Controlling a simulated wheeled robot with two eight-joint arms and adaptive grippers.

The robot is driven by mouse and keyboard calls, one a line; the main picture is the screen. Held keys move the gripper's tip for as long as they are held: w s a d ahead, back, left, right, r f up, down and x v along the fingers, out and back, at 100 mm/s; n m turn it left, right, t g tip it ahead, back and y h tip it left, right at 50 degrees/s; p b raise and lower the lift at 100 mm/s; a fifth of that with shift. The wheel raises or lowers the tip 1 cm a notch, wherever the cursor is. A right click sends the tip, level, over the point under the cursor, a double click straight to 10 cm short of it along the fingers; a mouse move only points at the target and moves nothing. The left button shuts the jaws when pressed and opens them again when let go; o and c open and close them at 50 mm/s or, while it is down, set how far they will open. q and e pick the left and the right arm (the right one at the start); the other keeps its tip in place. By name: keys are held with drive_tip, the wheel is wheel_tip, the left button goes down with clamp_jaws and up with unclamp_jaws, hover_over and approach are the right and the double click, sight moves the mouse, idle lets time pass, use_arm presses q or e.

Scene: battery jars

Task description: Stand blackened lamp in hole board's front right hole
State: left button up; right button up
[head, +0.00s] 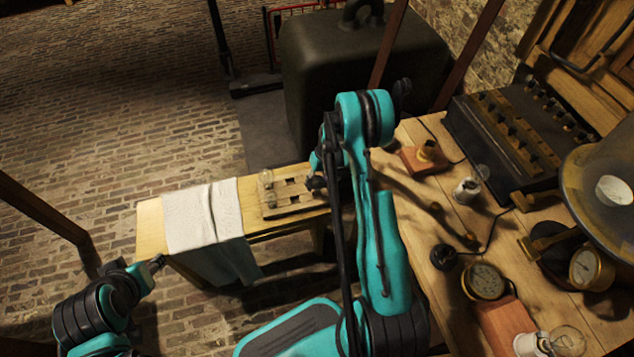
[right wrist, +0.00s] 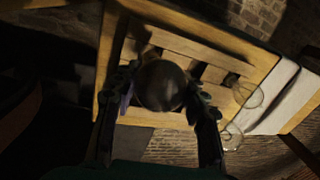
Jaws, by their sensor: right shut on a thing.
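The hole board (head: 290,205) lies on a narrow wooden table, with dark square holes showing. Two clear glass lamps (head: 266,178) stand at its left end; they also show at the right in the right wrist view (right wrist: 245,93). My right gripper (head: 318,184) is over the board's right end. In the right wrist view its fingers are shut on the dark round blackened lamp (right wrist: 162,86), seen end-on over the board (right wrist: 195,50). The lamp hides part of the board, and its height above it is unclear. My left gripper (head: 157,263) is low, left of the table; its jaws are too small to judge.
A white cloth (head: 203,222) drapes over the table left of the board. The workbench (head: 455,225) at right carries a lamp socket on a red base (head: 425,155), a white socket (head: 467,190), gauges (head: 485,281) and a dark switch box (head: 510,135). A large dark case (head: 350,75) stands behind.

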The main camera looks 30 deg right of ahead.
drive_tip(key=shift+f, duration=0.85)
idle(0.4)
drive_tip(key=o, duration=1.4)
